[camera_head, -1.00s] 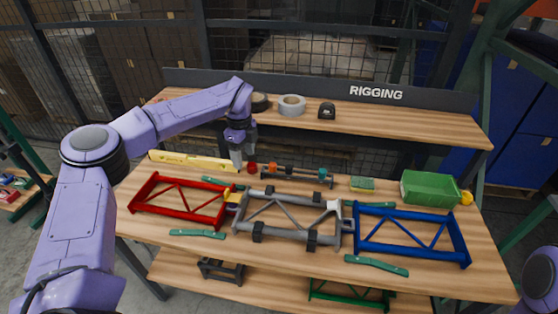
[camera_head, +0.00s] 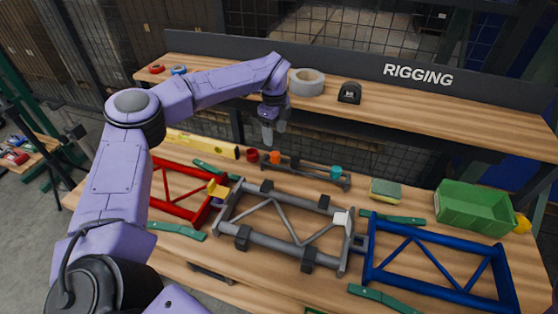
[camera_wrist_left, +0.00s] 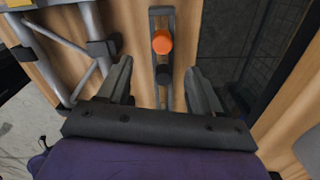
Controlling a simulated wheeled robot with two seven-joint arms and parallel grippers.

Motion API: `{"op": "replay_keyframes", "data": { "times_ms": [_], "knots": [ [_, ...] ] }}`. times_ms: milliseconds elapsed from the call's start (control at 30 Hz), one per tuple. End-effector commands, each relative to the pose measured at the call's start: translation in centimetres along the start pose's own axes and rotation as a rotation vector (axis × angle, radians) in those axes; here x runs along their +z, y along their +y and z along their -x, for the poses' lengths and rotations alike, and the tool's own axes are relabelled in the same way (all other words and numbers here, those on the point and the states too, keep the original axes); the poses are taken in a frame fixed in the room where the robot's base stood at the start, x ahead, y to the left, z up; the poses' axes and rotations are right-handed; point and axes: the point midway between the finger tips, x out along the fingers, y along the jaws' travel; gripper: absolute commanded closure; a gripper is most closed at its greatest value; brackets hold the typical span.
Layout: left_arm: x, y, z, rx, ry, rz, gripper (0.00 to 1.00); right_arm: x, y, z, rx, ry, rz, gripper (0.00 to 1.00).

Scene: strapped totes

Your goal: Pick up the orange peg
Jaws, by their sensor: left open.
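The orange peg (camera_head: 275,157) stands in a dark rail (camera_head: 310,172) at the back of the bench, between a red peg (camera_head: 252,155) and a teal peg (camera_head: 336,172). My left gripper (camera_head: 268,138) is above the orange peg, pointing down, open and empty. In the left wrist view the orange peg (camera_wrist_left: 161,42) shows its round top, ahead of the gap between the two open fingers (camera_wrist_left: 160,85). A dark hole or stub in the rail lies between the fingers. My right gripper is not in view.
Red, grey (camera_head: 285,236) and blue (camera_head: 440,262) frames lie in front of the rail. A sponge (camera_head: 385,190) and a green bin (camera_head: 474,208) are to the right. A yellow level (camera_head: 205,146) lies to the left. A shelf with a tape roll (camera_head: 306,83) rises behind.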

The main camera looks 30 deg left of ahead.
Motion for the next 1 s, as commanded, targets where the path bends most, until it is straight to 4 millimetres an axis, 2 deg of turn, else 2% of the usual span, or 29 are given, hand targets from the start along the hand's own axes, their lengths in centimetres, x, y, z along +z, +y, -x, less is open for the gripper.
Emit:
{"op": "replay_keyframes", "data": {
  "times_ms": [200, 367, 467, 600, 833, 867, 1000],
  "knots": [
    [-0.1, 0.0, -3.7, 0.006, 0.0, -0.001, 0.35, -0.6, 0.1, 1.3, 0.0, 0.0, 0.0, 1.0],
    [0.0, 0.0, -5.5, 0.005, 0.0, -0.001, 0.35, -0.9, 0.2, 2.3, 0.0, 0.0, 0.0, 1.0],
    [0.1, -0.1, -7.2, 0.008, 0.0, 0.001, 0.35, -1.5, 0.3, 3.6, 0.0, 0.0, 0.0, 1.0],
    [0.1, -0.2, -9.6, 0.004, 0.0, 0.0, 0.35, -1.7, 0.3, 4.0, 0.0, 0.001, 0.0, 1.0],
    [0.2, -0.2, -10.2, 0.002, 0.0, 0.001, 0.35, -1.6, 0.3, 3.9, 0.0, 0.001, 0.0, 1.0],
    [0.2, -0.2, -10.2, 0.002, 0.0, 0.001, 0.38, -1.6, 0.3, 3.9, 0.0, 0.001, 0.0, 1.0],
    [0.2, -0.2, -10.2, 0.002, 0.0, 0.001, 0.84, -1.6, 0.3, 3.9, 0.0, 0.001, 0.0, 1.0]
  ]
}}
